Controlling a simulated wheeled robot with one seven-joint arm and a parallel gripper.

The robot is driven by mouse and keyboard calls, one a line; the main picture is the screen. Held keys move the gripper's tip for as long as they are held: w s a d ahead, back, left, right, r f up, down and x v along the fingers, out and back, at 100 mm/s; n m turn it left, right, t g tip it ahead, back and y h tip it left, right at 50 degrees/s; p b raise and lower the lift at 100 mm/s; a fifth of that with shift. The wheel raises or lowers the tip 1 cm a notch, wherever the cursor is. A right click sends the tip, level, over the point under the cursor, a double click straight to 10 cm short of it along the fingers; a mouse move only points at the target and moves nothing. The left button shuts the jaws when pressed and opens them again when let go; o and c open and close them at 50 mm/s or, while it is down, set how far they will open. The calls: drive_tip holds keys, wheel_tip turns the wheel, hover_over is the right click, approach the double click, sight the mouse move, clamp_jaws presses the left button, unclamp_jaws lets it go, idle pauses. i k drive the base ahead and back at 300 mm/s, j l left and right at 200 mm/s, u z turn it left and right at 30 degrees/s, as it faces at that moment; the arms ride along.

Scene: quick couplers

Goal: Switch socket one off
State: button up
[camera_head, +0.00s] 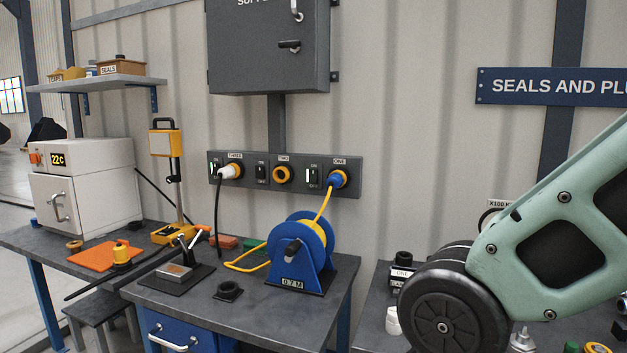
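Socket one (344,172) is at the right end of a dark socket panel (298,187) on the wall, under a label reading ONE. A blue plug (335,181) with a yellow cable sits in it. Just left of it is a rocker switch (312,177) with a green strip showing. Which way the rocker is tilted is too small to tell. My green arm comes in from the right, well away from the panel. My gripper is not in view.
Socket two (283,175) is empty; socket three holds a white plug (231,172) and has a green-marked switch (214,169) beside it. A blue cable reel (301,252) stands on the bench below socket one. A grey cabinet (262,62) hangs above the panel.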

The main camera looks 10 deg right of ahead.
sight(312, 174)
drive_tip(key=i+j+z, duration=0.1)
drive_tip(key=i+j, duration=0.5)
drive_tip(key=j, duration=0.15)
drive_tip(key=i+j+z, duration=0.15)
drive_tip(key=i+j, duration=0.45)
drive_tip(key=j, duration=0.25)
drive_tip(key=i+j+z, duration=0.15)
drive_tip(key=i+j, duration=0.4)
drive_tip(key=j, duration=0.35)
drive_tip(key=l+z, duration=0.05)
